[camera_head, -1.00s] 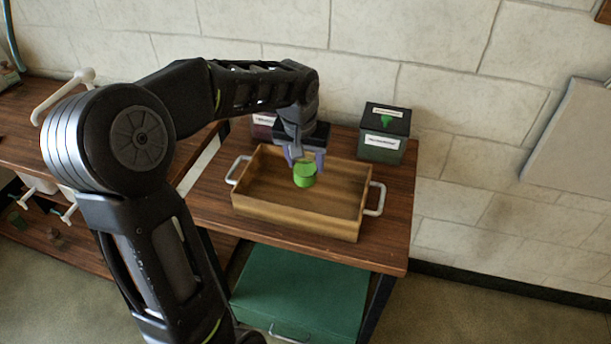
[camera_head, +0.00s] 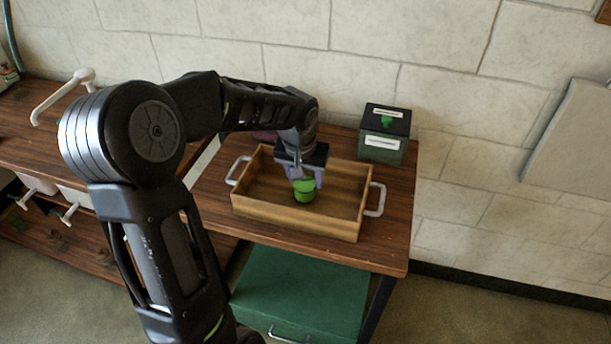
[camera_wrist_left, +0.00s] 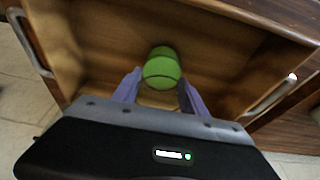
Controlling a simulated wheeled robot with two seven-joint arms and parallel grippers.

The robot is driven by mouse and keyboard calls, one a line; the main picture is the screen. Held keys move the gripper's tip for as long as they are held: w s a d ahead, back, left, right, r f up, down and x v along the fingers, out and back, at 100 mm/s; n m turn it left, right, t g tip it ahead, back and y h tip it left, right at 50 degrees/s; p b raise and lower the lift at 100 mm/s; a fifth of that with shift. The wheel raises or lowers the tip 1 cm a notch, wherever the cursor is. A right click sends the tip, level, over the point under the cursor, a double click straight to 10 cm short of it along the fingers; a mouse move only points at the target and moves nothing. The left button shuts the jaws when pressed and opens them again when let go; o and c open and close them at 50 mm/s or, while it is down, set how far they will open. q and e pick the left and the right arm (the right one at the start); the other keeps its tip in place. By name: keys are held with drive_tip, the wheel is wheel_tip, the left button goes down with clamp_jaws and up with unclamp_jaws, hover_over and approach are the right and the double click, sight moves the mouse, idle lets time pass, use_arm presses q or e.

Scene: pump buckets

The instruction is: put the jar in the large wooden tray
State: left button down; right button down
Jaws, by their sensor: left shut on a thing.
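The jar (camera_head: 304,190) is small, round and green. It is inside the walls of the large wooden tray (camera_head: 290,220), near the tray's middle. My left gripper (camera_head: 304,180) points down over the tray and is shut on the jar. In the left wrist view the jar (camera_wrist_left: 161,70) shows at the tips of the purple fingers (camera_wrist_left: 158,88), with the tray floor (camera_wrist_left: 100,50) behind it. I cannot tell whether the jar touches the tray floor. My right gripper is not in view.
A dark green box (camera_head: 383,135) with white labels stands behind the tray on the right. A reddish box, mostly hidden by my arm, is at the back left. The tray has light metal handles (camera_head: 377,199). A green drawer unit (camera_head: 300,290) is below the table (camera_head: 395,225).

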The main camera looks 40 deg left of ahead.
use_arm(q)
drive_tip(key=c, duration=0.6)
unclamp_jaws()
drive_tip(key=shift+r, duration=0.1)
drive_tip(key=v, duration=1.2)
drive_tip(key=shift+s+p, duration=0.1)
drive_tip(key=shift+p, duration=0.25)
